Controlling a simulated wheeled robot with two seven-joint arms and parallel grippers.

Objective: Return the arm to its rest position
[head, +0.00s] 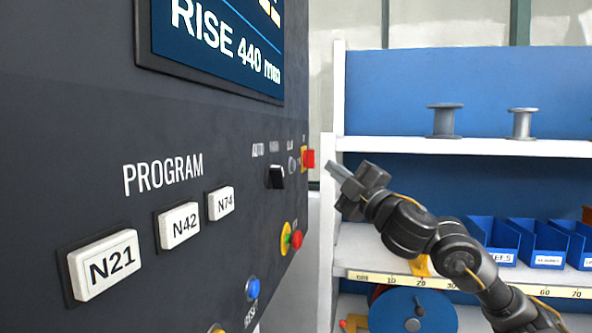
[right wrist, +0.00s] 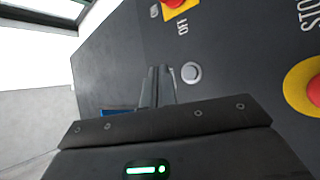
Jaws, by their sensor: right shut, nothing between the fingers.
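My right gripper (head: 336,172) is in front of the dark control panel (head: 70,150), just right of its right edge in the head view, with its arm coming in from the lower right. Its fingers are together and empty. In the right wrist view the fingers (right wrist: 158,84) point toward the panel face, beside a round pale button or lamp (right wrist: 191,72). I cannot tell the exact gap to the panel. My left gripper is not in view.
The panel carries a red switch (head: 308,158), a black selector knob (head: 276,177), a red stop button (head: 296,239), a blue button (head: 253,289) and three white program keys. A shelf (head: 470,147) with spools and blue bins (head: 494,240) stands behind my right arm.

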